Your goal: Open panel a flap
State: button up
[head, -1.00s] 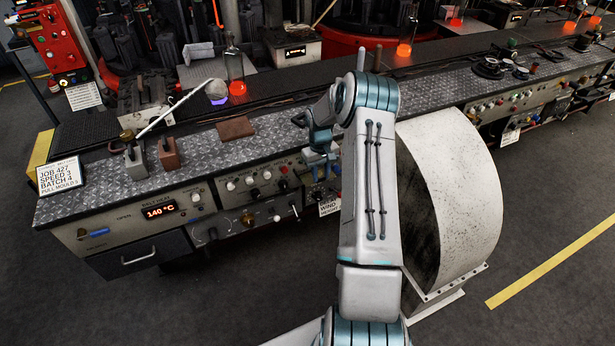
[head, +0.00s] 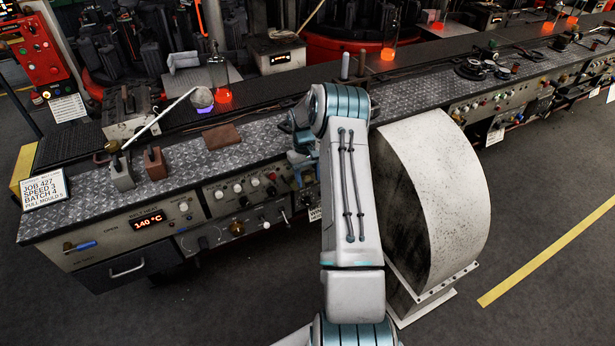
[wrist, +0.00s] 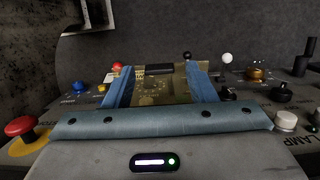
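A brass-coloured plate (wrist: 155,88) with a dark bar (wrist: 160,69) at its far edge shows in the wrist view; it looks like the panel flap, though I cannot tell for certain. My gripper (wrist: 162,72) is open, its two blue fingers apart on either side of this plate, with gaps beside the dark bar. I cannot tell whether a finger touches it. In the head view my gripper (head: 302,168) is low against the console front, mostly behind my arm. The flap is hidden there.
Around the plate are a red mushroom button (wrist: 20,127), a blue knob (wrist: 79,86), a white knob (wrist: 227,58) and a brass knob (wrist: 256,74). In the head view a large pale curved housing (head: 440,180) stands right of my arm. The floor in front is clear.

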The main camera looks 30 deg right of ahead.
aim_at(304, 179)
jog(key=b+v, duration=0.2)
jog(key=v, duration=1.2)
jog(key=shift+b, duration=0.3)
